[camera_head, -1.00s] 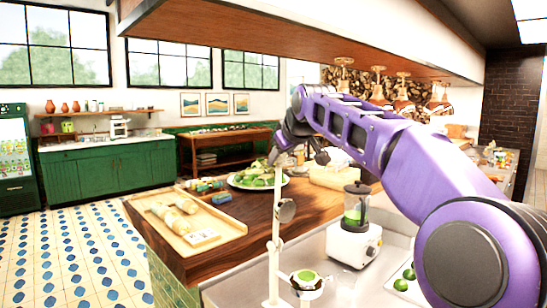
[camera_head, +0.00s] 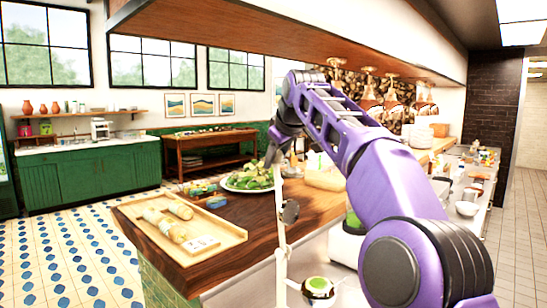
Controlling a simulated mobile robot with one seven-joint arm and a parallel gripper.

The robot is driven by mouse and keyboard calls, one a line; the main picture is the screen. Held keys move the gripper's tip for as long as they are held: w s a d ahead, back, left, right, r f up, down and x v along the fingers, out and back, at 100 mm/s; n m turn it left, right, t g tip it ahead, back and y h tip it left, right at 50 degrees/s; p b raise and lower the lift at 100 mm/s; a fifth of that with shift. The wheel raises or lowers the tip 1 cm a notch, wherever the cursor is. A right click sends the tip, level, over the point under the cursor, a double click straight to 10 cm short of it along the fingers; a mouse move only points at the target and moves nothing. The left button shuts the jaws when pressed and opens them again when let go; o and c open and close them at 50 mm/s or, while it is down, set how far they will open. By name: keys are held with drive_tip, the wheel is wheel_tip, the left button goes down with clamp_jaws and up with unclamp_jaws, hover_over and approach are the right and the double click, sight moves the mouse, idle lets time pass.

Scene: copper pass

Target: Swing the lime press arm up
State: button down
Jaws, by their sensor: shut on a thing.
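The lime press stands on the pale counter at the lower centre. Its cream arm (camera_head: 281,240) rises nearly upright, with a round grey plunger (camera_head: 290,212) on its side, well above the cup. A cut green lime (camera_head: 318,285) sits in the press cup (camera_head: 309,299) below and to the right. My gripper (camera_head: 273,158) is at the top end of the press arm and is shut on it. The fingertips are small and dark in this view, so the exact contact is hard to see.
A wooden tray (camera_head: 225,238) with bottles lies left on the wooden counter (camera_head: 135,208). A plate of greens (camera_head: 230,187) is behind my gripper. A white blender (camera_head: 345,246) is partly hidden by my arm. Copper lamps (camera_head: 368,88) hang at the back.

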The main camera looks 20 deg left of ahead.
drive_tip(key=shift+w+d+r, duration=0.1)
drive_tip(key=shift+r, duration=0.2)
drive_tip(key=shift+c, duration=2.3)
unclamp_jaws()
drive_tip(key=shift+d, duration=0.1)
drive_tip(key=shift+o, duration=0.5)
drive_tip(key=shift+f, duration=0.2)
drive_tip(key=v, duration=1.7)
drive_tip(key=shift+s+r, duration=0.2)
drive_tip(key=shift+s, duration=0.05)
drive_tip(key=shift+c, duration=0.3)
